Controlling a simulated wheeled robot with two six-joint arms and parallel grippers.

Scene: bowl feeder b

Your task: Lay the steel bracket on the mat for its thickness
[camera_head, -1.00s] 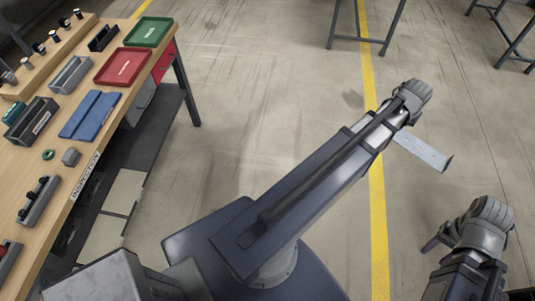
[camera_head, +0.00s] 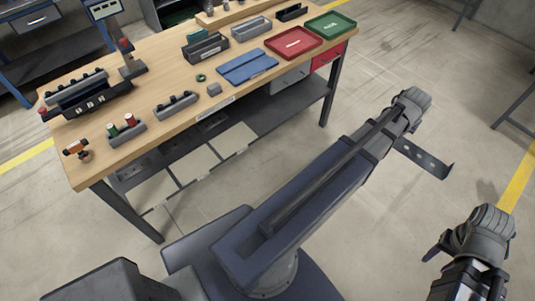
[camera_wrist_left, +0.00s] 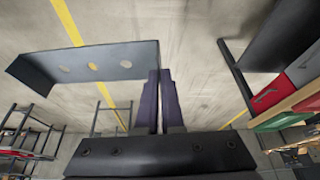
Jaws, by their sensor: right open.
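The steel bracket (camera_head: 424,158) is a flat grey plate with round holes and a bent end. It hangs out over the floor, well right of the workbench. In the left wrist view the bracket (camera_wrist_left: 92,64) reaches left from my left gripper (camera_wrist_left: 160,76), whose fingers are closed on its end. The head view hides those fingertips behind the wrist. My right gripper (camera_head: 440,245) is open and empty at the lower right, over the floor.
The wooden bench (camera_head: 152,91) carries a red tray (camera_head: 293,42), a green tray (camera_head: 330,25), grey bins (camera_head: 205,47), a small grey block (camera_head: 214,89), a green ring (camera_head: 201,78) and a gauge stand (camera_head: 130,62). Open floor lies between the bench and the bracket.

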